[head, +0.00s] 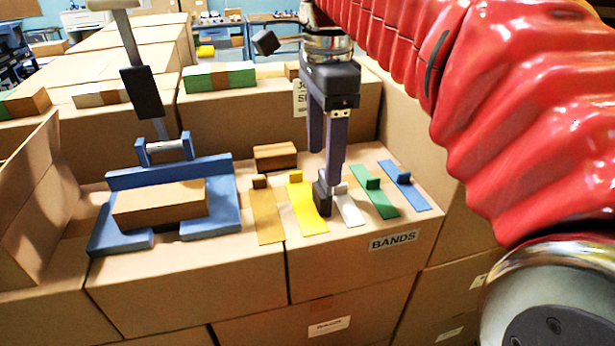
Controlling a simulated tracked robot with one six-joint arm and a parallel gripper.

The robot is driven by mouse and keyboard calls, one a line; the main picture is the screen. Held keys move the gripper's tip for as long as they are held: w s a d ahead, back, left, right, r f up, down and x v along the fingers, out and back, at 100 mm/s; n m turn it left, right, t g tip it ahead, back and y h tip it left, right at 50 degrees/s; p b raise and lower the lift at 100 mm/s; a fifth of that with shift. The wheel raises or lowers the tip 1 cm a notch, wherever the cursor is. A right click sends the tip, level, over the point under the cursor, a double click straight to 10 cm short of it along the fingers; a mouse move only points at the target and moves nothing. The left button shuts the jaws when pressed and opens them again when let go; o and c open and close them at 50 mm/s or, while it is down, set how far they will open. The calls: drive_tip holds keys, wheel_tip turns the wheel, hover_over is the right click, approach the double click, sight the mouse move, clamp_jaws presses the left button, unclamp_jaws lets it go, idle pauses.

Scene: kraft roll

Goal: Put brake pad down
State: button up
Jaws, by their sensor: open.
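My gripper (326,168) points down over the row of coloured bands on a cardboard box top. Its two dark fingers are apart. A small dark block (322,198) shows at the lower end of the fingers, between the yellow band (309,212) and the white band (349,211). I cannot tell whether it is the brake pad or a fingertip, nor whether it touches the box. No other thing is clearly a brake pad. The fingers hide part of the white band.
An orange-brown band (268,222) lies left; green (380,203) and blue (410,193) bands lie right, each with a small raised block. A blue frame (222,185) holds a cardboard block (160,203). A brown block (275,156) lies behind the bands. The box front reads "BANDS".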

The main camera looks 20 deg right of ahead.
sight(323, 176)
drive_tip(key=shift+f, duration=1.8)
drive_tip(key=shift+c, duration=0.3)
clamp_jaws()
drive_tip(key=shift+r, duration=0.1)
wheel_tip(323, 176, up, 10)
idle(0.4)
